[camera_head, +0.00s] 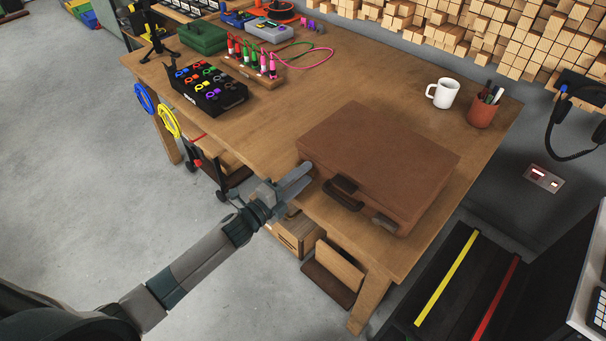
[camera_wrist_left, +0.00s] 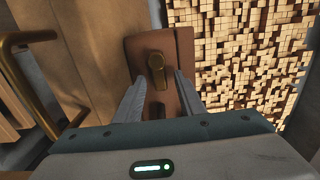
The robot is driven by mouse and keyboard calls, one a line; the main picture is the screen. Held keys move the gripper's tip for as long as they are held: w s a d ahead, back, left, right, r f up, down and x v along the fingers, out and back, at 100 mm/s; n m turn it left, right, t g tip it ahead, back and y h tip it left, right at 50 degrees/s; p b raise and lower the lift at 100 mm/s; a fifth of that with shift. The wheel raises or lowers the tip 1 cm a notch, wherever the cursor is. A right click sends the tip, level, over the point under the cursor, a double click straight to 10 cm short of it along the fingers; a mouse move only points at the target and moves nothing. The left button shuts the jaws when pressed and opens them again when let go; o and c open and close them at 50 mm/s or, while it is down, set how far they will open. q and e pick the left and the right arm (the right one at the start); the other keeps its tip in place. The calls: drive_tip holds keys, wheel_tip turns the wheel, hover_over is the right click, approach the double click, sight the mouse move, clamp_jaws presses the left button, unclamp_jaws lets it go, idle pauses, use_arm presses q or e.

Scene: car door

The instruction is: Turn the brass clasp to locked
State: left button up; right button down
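A brown case (camera_head: 385,160) lies flat on the wooden table (camera_head: 280,120), with a dark handle (camera_head: 342,194) on its front side. My left gripper (camera_head: 307,172) is at the case's front left corner. In the left wrist view the brass clasp (camera_wrist_left: 157,66) is a rounded lever on a brown plate on the case (camera_wrist_left: 185,60). The open fingers of my left gripper (camera_wrist_left: 161,77) point at it, one on each side, with gaps visible; I cannot tell if they touch it. In the head view the clasp is not clearly visible. My right gripper is out of view.
A white mug (camera_head: 443,93) and a pen cup (camera_head: 482,110) stand behind the case. A black tray of coloured parts (camera_head: 207,90) and a rack with cables (camera_head: 254,65) stand back left. A bar handle (camera_wrist_left: 30,37) shows left in the wrist view.

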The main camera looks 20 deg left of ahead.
use_arm(q)
drive_tip(key=shift+w+d, duration=0.1)
drive_tip(key=shift+w, duration=0.05)
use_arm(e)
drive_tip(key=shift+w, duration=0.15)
use_arm(q)
clamp_jaws()
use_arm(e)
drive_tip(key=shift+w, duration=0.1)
